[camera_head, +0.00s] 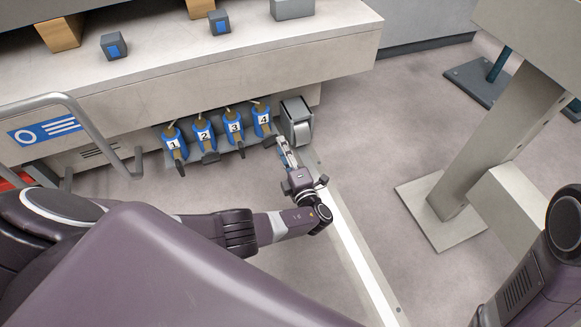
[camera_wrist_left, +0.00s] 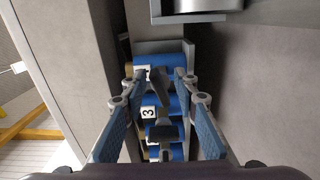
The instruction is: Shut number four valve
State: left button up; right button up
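The number four valve (camera_head: 263,119) is a blue body with a white "4" label and a dark handle, at the right end of a row of valves under the machine ledge. My left gripper (camera_head: 284,150) is just in front of it, to its lower right. In the left wrist view the gripper (camera_wrist_left: 158,88) is open, with blue-padded fingers on both sides. The valve's dark handle (camera_wrist_left: 160,88) shows between the fingertips; I cannot tell whether they touch it. The label of this valve is mostly hidden there. My right gripper is not in view.
The number three valve (camera_head: 233,127) sits just left, with the number two valve (camera_head: 204,135) and number one valve (camera_head: 173,145) beyond. A grey metal box (camera_head: 296,123) stands close on the right. A grey handrail (camera_head: 85,120) is at the left. Floor in front is clear.

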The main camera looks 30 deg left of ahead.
pick_arm(q)
jog(key=v, duration=0.8)
jog(key=shift+o, duration=0.5)
jog(key=shift+s+a, duration=0.1)
jog(key=shift+s, duration=0.05)
